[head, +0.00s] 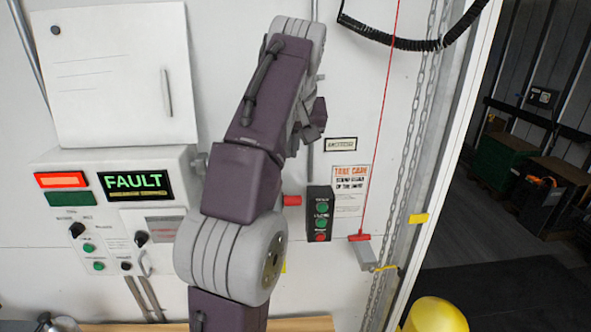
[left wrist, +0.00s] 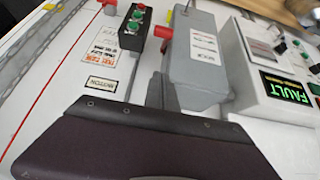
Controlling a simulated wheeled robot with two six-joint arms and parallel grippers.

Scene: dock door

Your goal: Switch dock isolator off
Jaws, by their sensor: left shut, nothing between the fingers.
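The dock isolator looks to be the grey box (left wrist: 196,62) with white labels, upright on the wall in the left wrist view. A red knob or handle (left wrist: 165,31) sticks out from its side. In the head view my left arm covers the box, and only the red piece (head: 291,200) shows beside the arm. My left gripper (head: 312,125) is raised in front of the wall, above the red piece in the picture, shut and empty. Its fingertips are partly hidden, and I see no contact with the isolator. My right gripper is not in view.
A black push-button station (head: 319,214) stands right of the red piece. A control panel with a lit FAULT display (head: 136,185) is at left. A red pull cord (head: 381,120) and chain hang at right. A yellow post (head: 435,315) stands by the open doorway.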

